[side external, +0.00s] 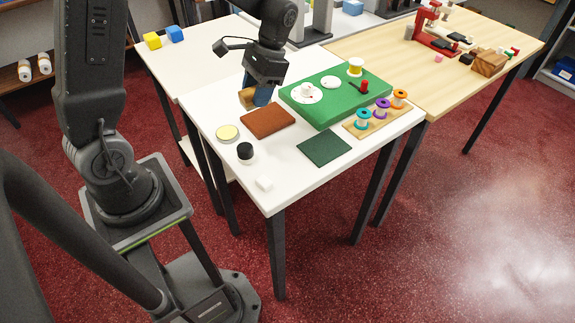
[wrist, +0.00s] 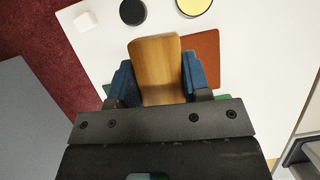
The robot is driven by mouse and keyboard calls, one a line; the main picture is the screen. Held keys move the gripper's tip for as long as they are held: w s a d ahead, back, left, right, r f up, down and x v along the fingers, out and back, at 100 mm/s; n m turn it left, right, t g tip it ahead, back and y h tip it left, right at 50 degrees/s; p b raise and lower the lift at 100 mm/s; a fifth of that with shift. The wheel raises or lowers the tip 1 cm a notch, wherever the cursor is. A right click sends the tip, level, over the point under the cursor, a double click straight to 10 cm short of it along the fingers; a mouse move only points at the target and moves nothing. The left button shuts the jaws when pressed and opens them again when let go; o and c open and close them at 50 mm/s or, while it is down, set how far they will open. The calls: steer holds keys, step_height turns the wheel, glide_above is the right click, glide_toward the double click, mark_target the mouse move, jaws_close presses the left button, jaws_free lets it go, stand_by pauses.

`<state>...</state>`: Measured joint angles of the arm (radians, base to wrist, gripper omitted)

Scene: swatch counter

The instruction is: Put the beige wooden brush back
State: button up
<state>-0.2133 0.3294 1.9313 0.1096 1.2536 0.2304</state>
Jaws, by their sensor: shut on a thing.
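My gripper (side external: 259,94) is over the back left part of the white table. Its blue fingers are shut on the beige wooden brush (side external: 246,98). In the wrist view the brush (wrist: 156,62) shows as a broad wooden piece between the two fingers, with its near end hidden by my gripper. Any bristles are hidden. I cannot tell whether the brush touches the table. A reddish-brown flat block (side external: 268,121) lies just in front of the brush in the side view.
A yellow-topped tin (side external: 227,132), a black-topped jar (side external: 245,152) and a white cube (side external: 264,183) stand along the left edge. A green mat (side external: 318,113) holds small items. A dark green swatch (side external: 324,148) and a spool rack (side external: 356,130) lie right.

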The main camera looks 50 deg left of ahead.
mark_target(248, 96)
steer(key=s, duration=0.2)
steer(key=shift+s+d+f+n, duration=0.15)
steer(key=shift+s+d+n, duration=0.05)
steer(key=shift+s+n, duration=0.15)
steer(key=shift+s+d+f, duration=0.15)
steer(key=shift+d+f, duration=0.05)
steer(key=w+d+f, duration=0.1)
steer(key=d+f, duration=0.1)
steer(key=d, duration=0.1)
steer(key=w+d+f, duration=0.1)
steer(key=d+f, duration=0.1)
steer(key=d, duration=0.2)
steer(key=w+d+f, duration=0.1)
steer(key=d+f, duration=0.2)
steer(key=shift+w+d, duration=0.25)
steer(key=shift+d, duration=0.15)
steer(key=shift+f, duration=1.9)
steer(key=shift+f, duration=0.1)
steer(key=o, duration=1)
steer(key=shift+o, duration=0.2)
